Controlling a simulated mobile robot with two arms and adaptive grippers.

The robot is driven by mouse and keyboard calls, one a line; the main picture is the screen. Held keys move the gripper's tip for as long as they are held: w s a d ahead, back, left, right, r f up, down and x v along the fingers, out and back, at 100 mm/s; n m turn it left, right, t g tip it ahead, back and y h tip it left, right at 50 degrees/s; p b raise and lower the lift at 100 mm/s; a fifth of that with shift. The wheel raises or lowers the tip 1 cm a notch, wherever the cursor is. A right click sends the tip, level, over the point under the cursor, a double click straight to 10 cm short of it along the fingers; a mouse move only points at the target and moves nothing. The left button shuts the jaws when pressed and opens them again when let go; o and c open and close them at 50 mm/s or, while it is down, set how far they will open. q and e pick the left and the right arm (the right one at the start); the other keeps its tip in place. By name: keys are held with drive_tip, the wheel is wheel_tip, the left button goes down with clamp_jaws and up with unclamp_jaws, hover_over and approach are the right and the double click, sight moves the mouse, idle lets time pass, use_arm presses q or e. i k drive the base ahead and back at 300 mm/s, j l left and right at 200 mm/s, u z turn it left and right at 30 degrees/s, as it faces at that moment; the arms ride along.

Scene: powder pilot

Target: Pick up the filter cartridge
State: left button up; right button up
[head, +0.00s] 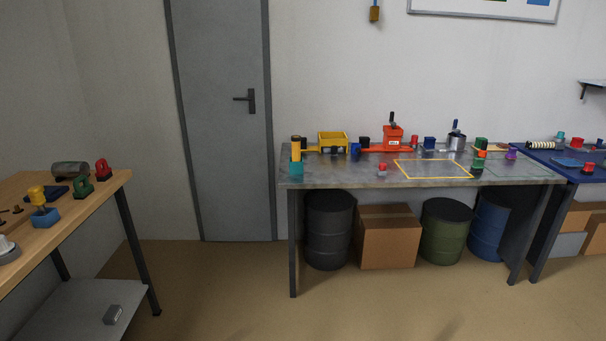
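A pale cylinder with dark ribs (540,145) lies on its side at the back left of the blue-topped table at the far right. It looks like the filter cartridge, but it is too small to be sure. A grey cylinder (71,169) also lies on its side on the wooden table at the left. Neither of my grippers is in view.
A grey metal bench (335,176) stands along the wall with several small coloured items on it. Drums and a cardboard box (390,240) fill the space under it. The wooden table (95,197) is at the left. Brown floor (235,295) is open in front.

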sight(295, 139)
drive_tip(key=i, duration=0.85)
drive_tip(key=u, duration=0.05)
